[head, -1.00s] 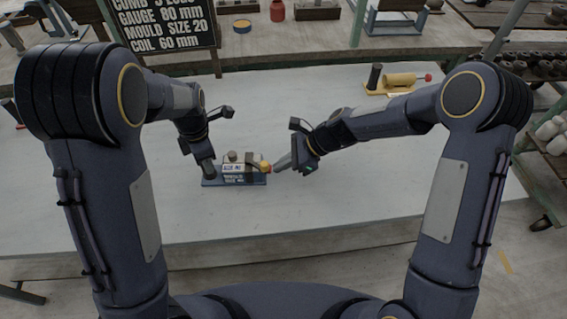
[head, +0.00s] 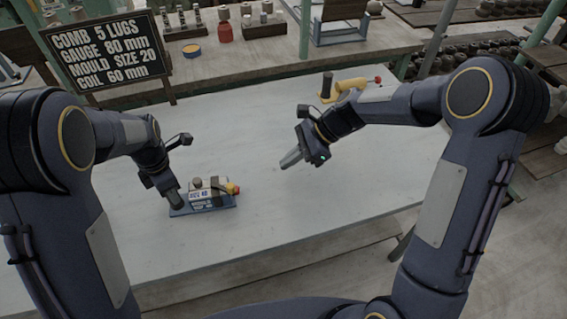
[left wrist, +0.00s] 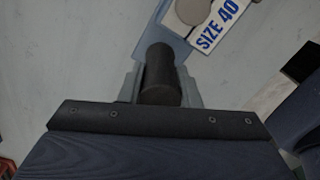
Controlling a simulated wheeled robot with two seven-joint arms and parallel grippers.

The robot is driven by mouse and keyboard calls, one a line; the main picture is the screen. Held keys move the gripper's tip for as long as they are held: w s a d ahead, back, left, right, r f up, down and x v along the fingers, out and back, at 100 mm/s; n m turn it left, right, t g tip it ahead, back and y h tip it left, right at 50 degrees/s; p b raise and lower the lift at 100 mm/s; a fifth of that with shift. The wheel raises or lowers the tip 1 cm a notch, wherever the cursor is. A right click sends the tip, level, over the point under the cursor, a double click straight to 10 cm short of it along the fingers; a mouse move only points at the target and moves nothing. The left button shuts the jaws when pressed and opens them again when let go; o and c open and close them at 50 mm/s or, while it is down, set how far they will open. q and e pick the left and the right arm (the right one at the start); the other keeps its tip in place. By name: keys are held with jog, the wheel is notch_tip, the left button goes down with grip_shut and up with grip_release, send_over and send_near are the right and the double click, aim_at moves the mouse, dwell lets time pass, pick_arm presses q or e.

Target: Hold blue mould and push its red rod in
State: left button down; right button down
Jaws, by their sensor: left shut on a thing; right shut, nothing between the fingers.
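The blue mould (head: 222,204) lies on the pale table, with a white block labelled "SIZE 40" on its blue base; the label also shows in the left wrist view (left wrist: 217,25). My left gripper (head: 176,198) is shut on the mould's upright dark handle (left wrist: 158,72) at its left end. At the right end is a yellow collar (head: 231,188) with the red rod's end (head: 238,190) close against it; little of the rod shows. My right gripper (head: 290,160) is shut and empty, apart from the rod, to its upper right.
A yellow mould (head: 350,84) with a red knob and dark handle stands at the table's far edge. A sign (head: 105,50) reads "MOULD SIZE 20". A back bench (head: 250,50) holds a red jar (head: 225,32).

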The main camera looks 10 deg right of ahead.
pick_arm(q)
jog(key=c, duration=1)
grip_release()
jog(key=shift+r, duration=0.1)
